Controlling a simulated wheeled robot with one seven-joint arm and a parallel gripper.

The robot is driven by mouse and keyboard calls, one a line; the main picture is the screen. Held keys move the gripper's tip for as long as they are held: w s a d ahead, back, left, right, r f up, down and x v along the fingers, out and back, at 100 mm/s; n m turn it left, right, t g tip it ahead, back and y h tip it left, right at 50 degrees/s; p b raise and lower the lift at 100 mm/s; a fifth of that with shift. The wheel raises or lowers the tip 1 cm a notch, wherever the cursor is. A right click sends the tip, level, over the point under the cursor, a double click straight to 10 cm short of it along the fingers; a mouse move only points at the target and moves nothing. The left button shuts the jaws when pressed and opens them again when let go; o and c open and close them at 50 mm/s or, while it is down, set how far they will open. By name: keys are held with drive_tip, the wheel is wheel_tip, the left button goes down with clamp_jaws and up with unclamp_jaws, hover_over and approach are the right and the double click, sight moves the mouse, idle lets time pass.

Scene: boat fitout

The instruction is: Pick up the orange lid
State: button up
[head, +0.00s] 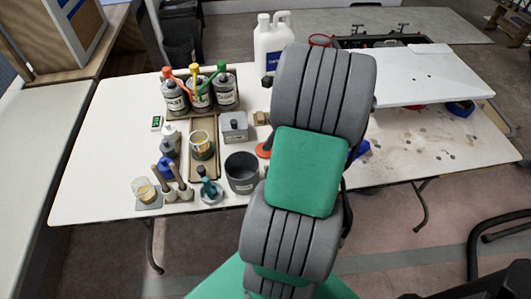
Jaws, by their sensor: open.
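The orange lid (262,152) lies flat on the white table, just right of the dark grey pot (242,172). It looks like a flat orange disc. Its right part is hidden behind my grey and green arm, which reaches across the middle of the head view. My gripper is hidden behind the arm links, so I cannot see its fingers or how far they are from the lid.
Bottles with coloured pump tops (200,92) stand in a tray at the back left. A wooden tray (204,172) holds a jar (202,145). A grey box (234,127) stands behind the pot. A large white jug (272,45) stands at the back.

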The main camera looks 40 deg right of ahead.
drive_tip(key=shift+s+d+f+m, duration=0.3)
drive_tip(key=shift+d+f+m, duration=0.2)
drive_tip(key=shift+d+f, duration=0.1)
drive_tip(key=x, duration=0.7)
drive_tip(key=shift+w+a+f, duration=0.1)
drive_tip(key=shift+a, duration=0.25)
drive_tip(key=shift+c, duration=0.3)
drive_tip(key=c, duration=1.4)
